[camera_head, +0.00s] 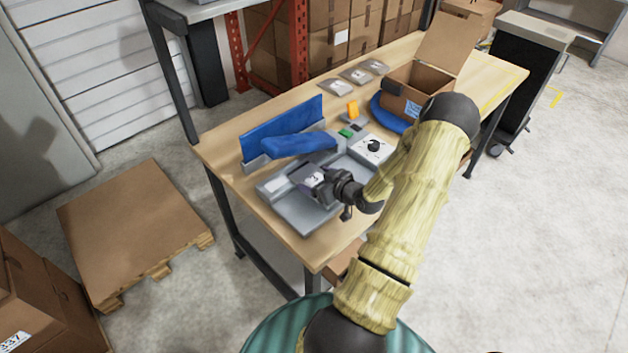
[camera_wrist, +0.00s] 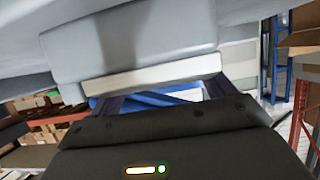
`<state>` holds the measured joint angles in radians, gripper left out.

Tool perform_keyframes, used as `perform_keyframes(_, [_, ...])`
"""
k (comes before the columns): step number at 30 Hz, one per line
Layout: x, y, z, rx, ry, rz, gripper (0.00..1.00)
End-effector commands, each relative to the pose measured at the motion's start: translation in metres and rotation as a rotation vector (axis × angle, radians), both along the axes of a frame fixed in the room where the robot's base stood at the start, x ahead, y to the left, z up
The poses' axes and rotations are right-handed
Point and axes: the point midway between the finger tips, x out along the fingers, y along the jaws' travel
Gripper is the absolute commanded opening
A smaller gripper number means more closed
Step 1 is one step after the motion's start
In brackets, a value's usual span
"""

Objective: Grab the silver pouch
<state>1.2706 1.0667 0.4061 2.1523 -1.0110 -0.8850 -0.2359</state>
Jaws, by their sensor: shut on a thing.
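My gripper (camera_head: 325,186) is over the grey sealing machine (camera_head: 300,216) on the workbench, shut on a small silver-grey pouch (camera_head: 309,177) with a pale label. In the wrist view, a light grey surface with a white strip, seemingly the silver pouch (camera_wrist: 130,45), fills the upper middle in front of the two dark fingers (camera_wrist: 160,92). Whether the pouch touches the machine cannot be told. Several other silver pouches, such as one nearer pouch (camera_head: 336,88), lie flat in a row at the back of the bench.
The machine has a blue lever arm (camera_head: 300,143), a blue back panel (camera_head: 283,125) and a dial box (camera_head: 372,148). An open cardboard box (camera_head: 418,82) stands by a blue round base (camera_head: 388,112). An orange item (camera_head: 352,108) lies between. A pallet (camera_head: 135,225) is on the floor at left.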

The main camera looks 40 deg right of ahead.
Motion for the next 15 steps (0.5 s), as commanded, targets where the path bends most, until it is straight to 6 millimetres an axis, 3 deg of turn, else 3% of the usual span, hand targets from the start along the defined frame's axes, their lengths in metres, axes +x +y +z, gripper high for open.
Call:
perform_keyframes(8, [0.000,0.000,0.010,-0.002,-0.001,0.001,0.58])
perform_keyframes(15, [0.001,0.000,0.036,-0.005,-0.001,0.002,0.58])
